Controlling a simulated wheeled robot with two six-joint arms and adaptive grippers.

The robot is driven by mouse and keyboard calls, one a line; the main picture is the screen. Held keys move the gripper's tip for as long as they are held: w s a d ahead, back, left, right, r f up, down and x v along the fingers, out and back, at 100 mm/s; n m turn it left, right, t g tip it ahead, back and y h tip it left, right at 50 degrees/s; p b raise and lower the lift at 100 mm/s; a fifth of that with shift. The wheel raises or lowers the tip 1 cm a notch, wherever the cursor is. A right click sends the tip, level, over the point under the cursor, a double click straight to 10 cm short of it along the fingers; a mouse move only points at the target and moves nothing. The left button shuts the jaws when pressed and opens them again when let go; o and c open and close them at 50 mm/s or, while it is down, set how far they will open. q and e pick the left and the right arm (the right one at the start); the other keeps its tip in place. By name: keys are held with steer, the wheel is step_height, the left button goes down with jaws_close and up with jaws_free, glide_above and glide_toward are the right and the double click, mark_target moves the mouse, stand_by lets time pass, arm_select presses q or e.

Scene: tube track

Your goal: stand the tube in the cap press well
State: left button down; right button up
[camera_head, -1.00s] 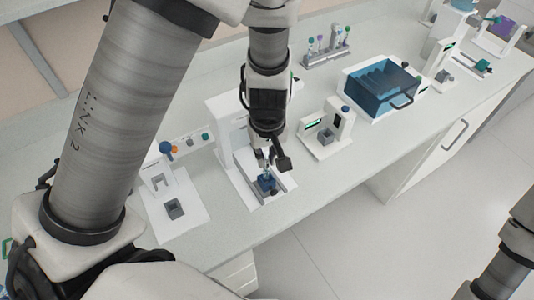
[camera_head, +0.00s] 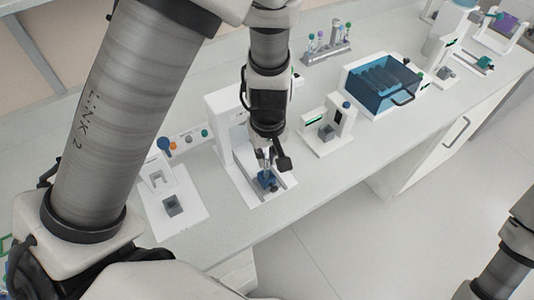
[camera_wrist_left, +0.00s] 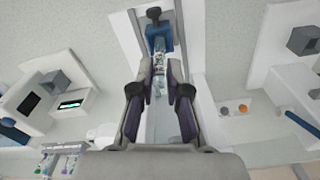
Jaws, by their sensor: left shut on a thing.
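My left gripper (camera_head: 268,158) is over the middle white device (camera_head: 236,176) and points down. In the left wrist view the gripper's fingers (camera_wrist_left: 160,92) are closed around a clear tube (camera_wrist_left: 158,64). The tube's far end meets a blue block (camera_wrist_left: 158,38) on the device's rail; the block also shows in the head view (camera_head: 267,180). How deep the tube sits in the block is hard to tell. A white stand with a grey square well (camera_head: 173,206) is at the left. Which device is the cap press is not clear. My right gripper is out of view.
Coloured round pieces (camera_head: 188,139) lie behind the left stand. Another white device with a grey block (camera_head: 326,132) stands to the right. Beyond are a blue bin (camera_head: 381,88) and a tube rack (camera_head: 328,54). The counter's front edge runs close by the devices.

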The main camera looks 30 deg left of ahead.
arm_select(q)
steer(key=shift+f, duration=0.15)
steer(key=shift+f+b, duration=0.5)
steer(key=shift+f, duration=0.1)
steer(key=c, duration=1.1)
jaws_free()
steer(key=shift+r, duration=0.1)
steer(key=r, duration=1.2)
steer(key=shift+s+d, duration=0.15)
steer(key=shift+d, duration=0.05)
